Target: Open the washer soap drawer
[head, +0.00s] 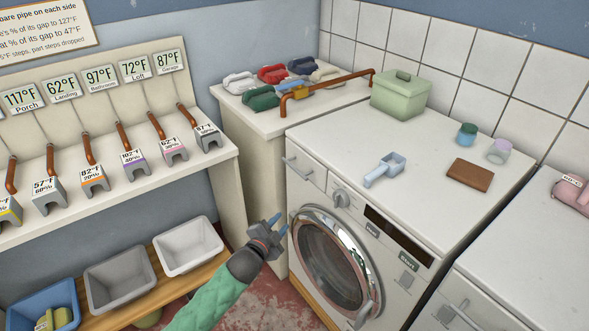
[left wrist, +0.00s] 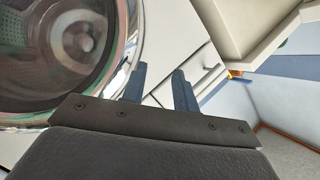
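The washer (head: 345,195) is white, with a round glass door (head: 335,262) that also fills the left of the left wrist view (left wrist: 70,50). Its soap drawer (head: 304,172) is at the upper left of the front, with a pale bar handle, and looks closed. In the left wrist view a pale bar, likely the drawer's handle (left wrist: 208,80), lies just beyond the fingers. My left gripper (head: 279,223) is open and empty, its two blue fingers apart. It is below and left of the drawer, beside the door's rim, not touching the drawer. My right gripper is out of view.
The washer top holds a blue scoop (head: 385,170), a green box (head: 400,96), a brown block (head: 470,175) and two small cups. A counter (head: 240,120) adjoins on the left. A wooden bench (head: 165,290) with bins stands lower left. Another white machine (head: 520,270) is at right.

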